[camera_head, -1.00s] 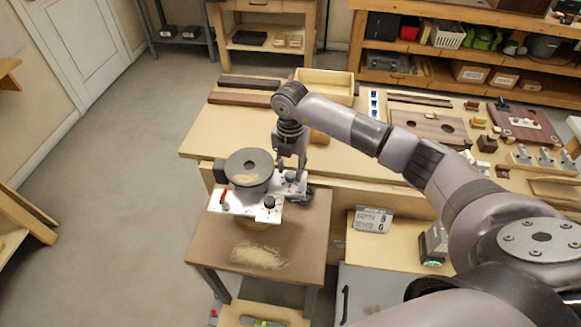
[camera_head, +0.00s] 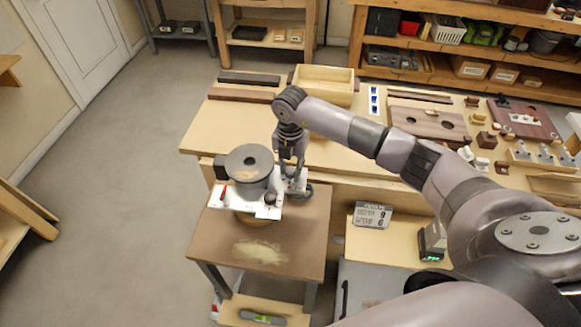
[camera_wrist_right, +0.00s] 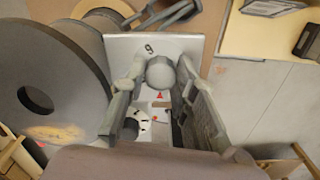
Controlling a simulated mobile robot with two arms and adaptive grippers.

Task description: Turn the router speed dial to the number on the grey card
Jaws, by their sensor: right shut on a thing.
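The router (camera_head: 249,166) stands on the small brown table, with a dark round body and a metal plate. My right gripper (camera_head: 293,182) reaches down from above onto the right end of this plate. In the right wrist view its fingertips (camera_wrist_right: 160,80) are shut on the grey round speed dial (camera_wrist_right: 160,71). A printed 6 or 9 and a red triangle mark show beside the dial. In the head view the fingers mostly hide the dial. The grey card (camera_head: 372,215) has two text rows with numbers, apparently 9 above and 6 or 0 below. My left gripper is not in view.
Pale shavings (camera_head: 260,252) lie on the table (camera_head: 215,240). The workbench behind holds a wooden tray (camera_head: 325,84), boards and hardware. Floor is free at left.

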